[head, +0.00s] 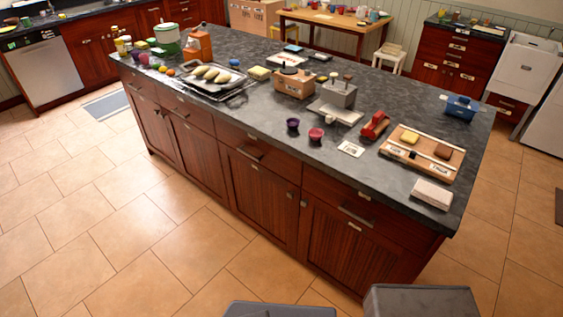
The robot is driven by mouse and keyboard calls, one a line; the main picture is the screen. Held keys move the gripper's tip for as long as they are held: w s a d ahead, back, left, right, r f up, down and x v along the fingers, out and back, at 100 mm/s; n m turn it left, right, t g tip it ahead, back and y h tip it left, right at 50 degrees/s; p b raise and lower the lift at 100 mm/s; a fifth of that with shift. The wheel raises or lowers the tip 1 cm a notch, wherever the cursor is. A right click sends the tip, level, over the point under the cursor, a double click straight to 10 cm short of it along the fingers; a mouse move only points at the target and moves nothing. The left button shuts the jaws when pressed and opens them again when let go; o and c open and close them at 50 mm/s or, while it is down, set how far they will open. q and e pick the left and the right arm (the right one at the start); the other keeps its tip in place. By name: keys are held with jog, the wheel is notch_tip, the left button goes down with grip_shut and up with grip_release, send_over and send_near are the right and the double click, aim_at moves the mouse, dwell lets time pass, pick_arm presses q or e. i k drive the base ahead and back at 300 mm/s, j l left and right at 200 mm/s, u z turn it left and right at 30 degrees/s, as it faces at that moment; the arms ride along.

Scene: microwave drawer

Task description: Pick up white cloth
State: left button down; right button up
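A folded, whitish block that looks like the white cloth (432,193) lies near the right front corner of the dark island counter. It lies flat, in front of a wooden board (421,152). A small flat white piece (351,148) lies further left; it is too small to tell what it is. Neither of my grippers is in view.
The island (255,125) stands ahead, its top crowded with a tray (213,78), a grey box (338,94), a red object (375,125), small cups and a blue container (461,108). The tiled floor (110,230) in front and left is clear.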

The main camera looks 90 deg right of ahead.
aim_at(439, 198)
jog(key=z, duration=4.15)
jog(key=i+j+z, duration=0.35)
jog(key=j, duration=1.3)
jog(key=j+z, duration=0.3)
jog(key=j, duration=1.3)
jog(key=l, duration=0.3)
jog(key=i+l, duration=0.15)
jog(key=l, duration=0.2)
